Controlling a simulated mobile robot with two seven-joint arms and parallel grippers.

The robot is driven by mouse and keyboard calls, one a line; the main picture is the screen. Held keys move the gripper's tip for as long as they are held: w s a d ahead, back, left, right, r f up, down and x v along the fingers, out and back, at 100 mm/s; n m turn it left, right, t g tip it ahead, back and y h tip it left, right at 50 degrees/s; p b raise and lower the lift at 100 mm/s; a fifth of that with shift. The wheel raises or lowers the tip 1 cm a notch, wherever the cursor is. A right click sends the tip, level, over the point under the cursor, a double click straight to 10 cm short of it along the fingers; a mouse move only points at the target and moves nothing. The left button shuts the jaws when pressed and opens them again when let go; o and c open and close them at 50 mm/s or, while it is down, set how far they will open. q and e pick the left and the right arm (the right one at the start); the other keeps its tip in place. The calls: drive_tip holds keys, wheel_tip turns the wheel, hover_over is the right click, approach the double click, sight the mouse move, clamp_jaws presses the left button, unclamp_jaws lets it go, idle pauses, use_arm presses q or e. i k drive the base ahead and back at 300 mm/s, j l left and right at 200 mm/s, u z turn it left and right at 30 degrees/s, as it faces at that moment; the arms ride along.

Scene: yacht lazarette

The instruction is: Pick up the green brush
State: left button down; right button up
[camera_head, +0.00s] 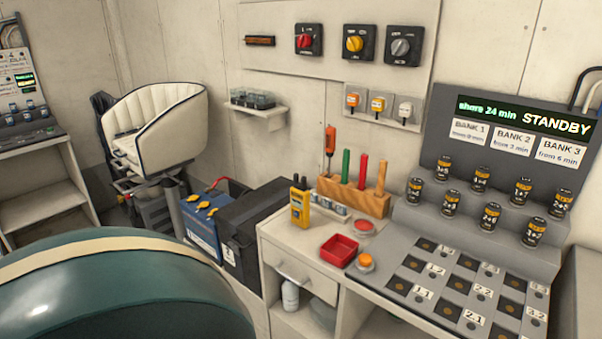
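A green handle (346,167), which looks like the green brush, stands upright in a wooden block (354,195) on the white workbench. Its lower end is hidden inside the block. In the same block stand a red-handled tool (363,171) and a wooden-coloured handle (381,177) to its right. An orange-topped tool (330,140) stands upright to its left. Neither of my grippers is in view.
A yellow meter (299,206), a red tray (339,249) and an orange button (365,261) are on the bench near the block. Batteries stand on a stepped panel (405,214) at right. A large dark green rounded object (120,295) fills the lower left.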

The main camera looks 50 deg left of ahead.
sight(346, 152)
drive_tip(key=u, duration=1.35)
